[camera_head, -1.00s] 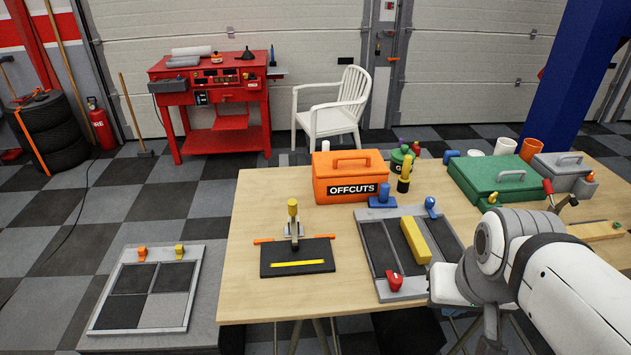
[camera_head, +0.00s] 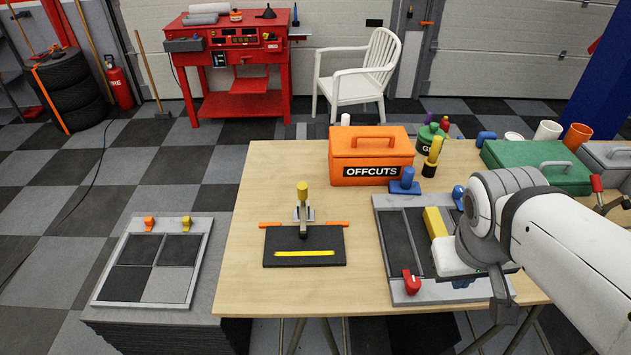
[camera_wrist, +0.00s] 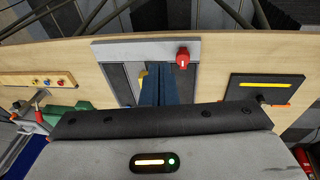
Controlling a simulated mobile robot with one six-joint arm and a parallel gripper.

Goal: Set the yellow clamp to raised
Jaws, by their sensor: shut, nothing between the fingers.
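The clamp with the yellow-tipped handle (camera_head: 303,195) stands on the table at the back of a black plate (camera_head: 325,252) with a yellow stripe. Its handle points up in the head view; how its clamping arm sits is too small to tell. The plate also shows at the right of the wrist view (camera_wrist: 288,93). My gripper (camera_wrist: 160,68) is shut and empty, above the grey-framed tray, to the right of the clamp in the head view and apart from it.
The tray (camera_head: 388,232) carries a red knob (camera_head: 411,283) and a yellow block (camera_head: 435,222). Behind are the orange OFFCUTS box (camera_head: 371,142) and a blue-handled piece (camera_head: 406,181). An orange strip (camera_head: 333,224) lies near the clamp. Bare tabletop lies left of the plate.

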